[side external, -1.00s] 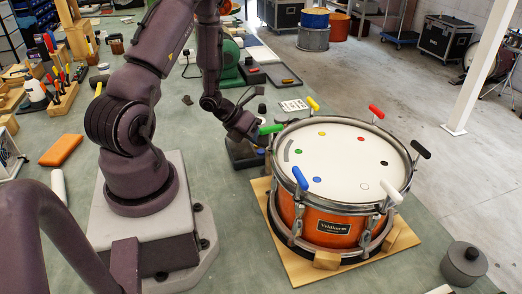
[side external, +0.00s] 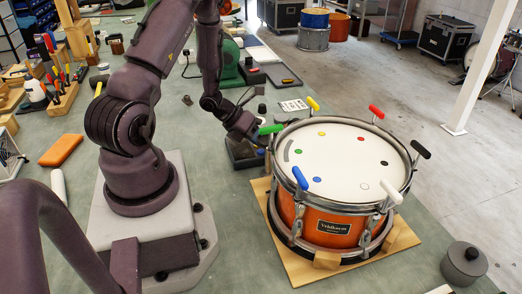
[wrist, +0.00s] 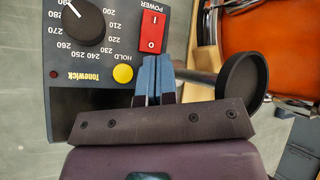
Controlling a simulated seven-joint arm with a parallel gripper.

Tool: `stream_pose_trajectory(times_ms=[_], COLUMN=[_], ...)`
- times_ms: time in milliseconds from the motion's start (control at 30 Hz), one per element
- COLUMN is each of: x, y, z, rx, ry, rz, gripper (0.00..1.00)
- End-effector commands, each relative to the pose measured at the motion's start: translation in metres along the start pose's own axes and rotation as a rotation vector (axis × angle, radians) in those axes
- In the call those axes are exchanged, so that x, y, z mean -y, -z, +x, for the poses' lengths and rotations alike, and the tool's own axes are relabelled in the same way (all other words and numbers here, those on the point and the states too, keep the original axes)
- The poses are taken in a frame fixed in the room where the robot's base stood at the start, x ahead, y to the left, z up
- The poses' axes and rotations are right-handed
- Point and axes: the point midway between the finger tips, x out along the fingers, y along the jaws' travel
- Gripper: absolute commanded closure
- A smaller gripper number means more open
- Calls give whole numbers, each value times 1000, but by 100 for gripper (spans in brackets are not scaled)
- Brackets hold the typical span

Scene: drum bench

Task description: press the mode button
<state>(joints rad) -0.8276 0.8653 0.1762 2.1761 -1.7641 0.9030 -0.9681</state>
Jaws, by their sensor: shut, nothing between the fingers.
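The Tonewick control box (wrist: 100,105) fills the upper left of the wrist view, its lettering upside down. It shows a black dial (wrist: 80,22), a red power rocker (wrist: 152,32) and a yellow button (wrist: 122,74) labelled HOLD. No label reading "mode" is visible. My gripper (wrist: 152,62) is shut and empty, its blue-grey fingers over the box, right of the yellow button and just below the rocker. They hide part of the panel; contact cannot be told. In the side view, the box (side external: 243,155) is mostly hidden behind my wrist and the drum.
The orange drum (side external: 335,225), with a white head and coloured handles around its rim, stands on a wooden board close to the box's right. A dark round cup on a rod (wrist: 242,82) is right of my fingers. An orange block (side external: 62,150) lies at left.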

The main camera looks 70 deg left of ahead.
Motion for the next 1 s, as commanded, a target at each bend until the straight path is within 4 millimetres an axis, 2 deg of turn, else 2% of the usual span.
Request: stream_pose_trajectory(times_ms=[300,1000], x=[-4,-4], y=[5,4], z=[6,5], rx=[0,1], ry=[1,0], rz=[-1,0], gripper=[100,100])
